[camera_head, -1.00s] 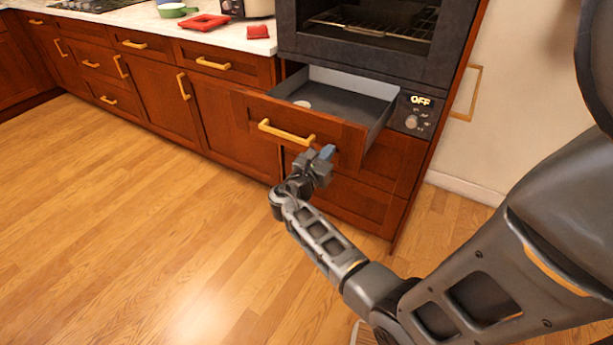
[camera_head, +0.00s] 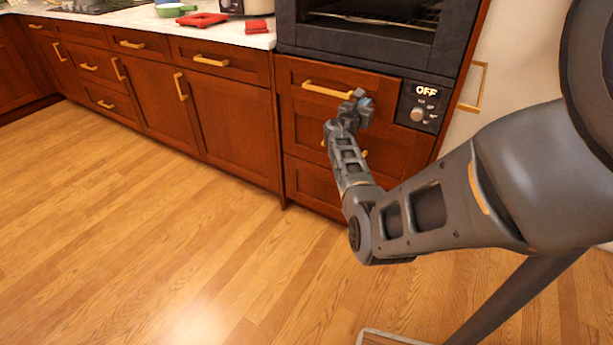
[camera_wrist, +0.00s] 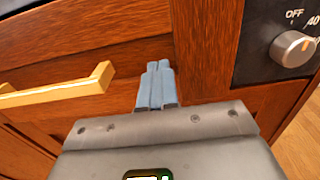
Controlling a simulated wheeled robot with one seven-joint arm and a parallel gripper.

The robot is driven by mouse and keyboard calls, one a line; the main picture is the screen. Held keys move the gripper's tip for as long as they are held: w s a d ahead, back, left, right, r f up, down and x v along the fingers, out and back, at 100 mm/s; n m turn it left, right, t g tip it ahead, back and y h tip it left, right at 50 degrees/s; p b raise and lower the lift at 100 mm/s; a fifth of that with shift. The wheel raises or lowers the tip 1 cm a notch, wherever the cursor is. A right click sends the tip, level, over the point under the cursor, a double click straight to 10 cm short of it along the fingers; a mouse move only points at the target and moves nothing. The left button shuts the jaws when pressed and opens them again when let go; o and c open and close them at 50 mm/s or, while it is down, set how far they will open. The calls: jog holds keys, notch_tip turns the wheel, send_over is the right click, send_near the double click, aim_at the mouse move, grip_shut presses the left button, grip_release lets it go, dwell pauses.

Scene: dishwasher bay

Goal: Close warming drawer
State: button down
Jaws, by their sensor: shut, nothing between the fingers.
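The warming drawer (camera_head: 308,103) has a reddish wood front with a gold bar handle (camera_head: 328,89), directly under the oven. Its front appears flush with the cabinet, and no drawer inside shows. In the wrist view the drawer front (camera_wrist: 110,35) fills the upper left, with its handle (camera_wrist: 62,90) to the left of the fingers. My gripper (camera_head: 362,99) is at the right part of the drawer front, right of the handle. Its blue fingers (camera_wrist: 157,84) are together and empty, against or very near the wood. I cannot tell whether they touch.
A control panel (camera_head: 421,105) with a knob and "OFF" sits right of the drawer; the knob (camera_wrist: 293,47) is close to my gripper. The oven (camera_head: 360,45) is above. More drawers are below, partly behind my arm. The wooden floor (camera_head: 150,220) at left is clear.

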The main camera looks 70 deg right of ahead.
jog(key=shift+b+x, duration=0.45)
jog(key=shift+x, duration=0.8)
jog(key=shift+r, duration=0.25)
